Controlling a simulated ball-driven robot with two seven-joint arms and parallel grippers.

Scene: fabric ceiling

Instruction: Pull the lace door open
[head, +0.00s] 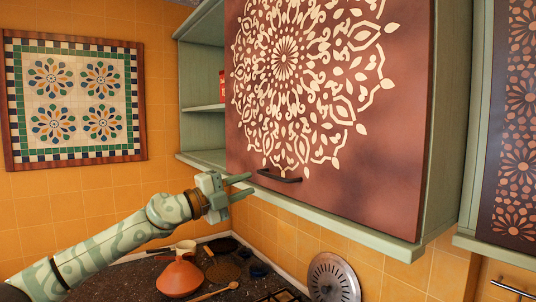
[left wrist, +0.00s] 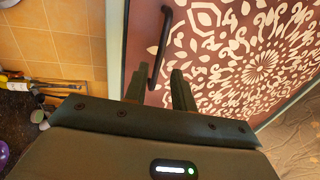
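The lace door (head: 330,100) is a red-brown panel with a cream lace rosette on a green wall cabinet; it also shows in the left wrist view (left wrist: 240,60). Left of the door, the cabinet shows open shelf space. The dark bar handle (head: 279,176) sits low on the door near its left edge. My left gripper (head: 246,186) is open and empty, just left of the handle. In the left wrist view, the handle (left wrist: 160,48) lies just beyond the open fingertips (left wrist: 157,80), apparently not between them. My right gripper is not in view.
A green shelf (head: 205,108) holds a red packet (head: 221,84). Another patterned cabinet door (head: 520,130) stands at the right.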

